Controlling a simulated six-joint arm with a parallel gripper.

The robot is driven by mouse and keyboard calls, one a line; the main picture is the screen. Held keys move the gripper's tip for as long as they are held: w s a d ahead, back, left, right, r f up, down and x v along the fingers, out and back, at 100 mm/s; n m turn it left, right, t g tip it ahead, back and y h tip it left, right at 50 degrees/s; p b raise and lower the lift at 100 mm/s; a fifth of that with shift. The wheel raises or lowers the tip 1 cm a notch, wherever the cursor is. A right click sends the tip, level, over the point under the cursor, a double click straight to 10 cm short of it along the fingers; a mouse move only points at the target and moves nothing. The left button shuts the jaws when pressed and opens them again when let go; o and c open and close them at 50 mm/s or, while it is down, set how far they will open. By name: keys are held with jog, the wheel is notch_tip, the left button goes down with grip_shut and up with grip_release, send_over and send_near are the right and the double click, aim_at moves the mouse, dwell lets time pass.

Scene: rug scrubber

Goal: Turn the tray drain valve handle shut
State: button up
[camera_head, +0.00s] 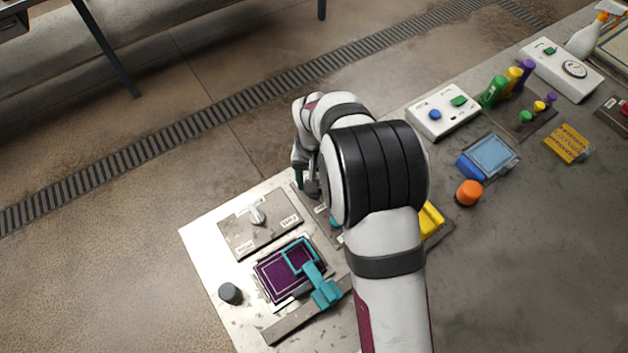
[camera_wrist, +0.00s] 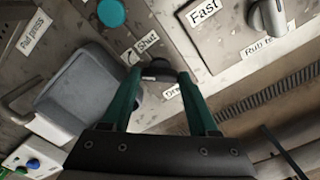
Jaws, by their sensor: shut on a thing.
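The drain valve handle (camera_wrist: 158,71) is a dark grey piece on a grey panel, between the labels "Shut" (camera_wrist: 147,42) and one starting "Dr" (camera_wrist: 172,92). My gripper (camera_wrist: 164,82) has its two green fingers on either side of the handle and is shut on it. The handle's exact turn angle is hard to tell from this view. In the head view my gripper (camera_head: 301,178) is at the far edge of the light bench plate, mostly behind my arm. The handle cannot be clearly made out there.
A grey dial (camera_head: 257,215) with labels is left of my gripper; it also shows in the wrist view (camera_wrist: 268,15). A purple pad (camera_head: 275,272) with a teal frame (camera_head: 322,289) and a dark knob (camera_head: 230,293) are nearer. A grey tray (camera_wrist: 88,95) lies close to my fingers.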

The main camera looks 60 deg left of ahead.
jog(key=m, duration=0.4)
jog(key=shift+m, duration=0.3)
jog(key=shift+r+m, duration=0.1)
jog(key=shift+m, duration=2.4)
jog(key=o, duration=1.1)
notch_tip(320, 180, up, 16)
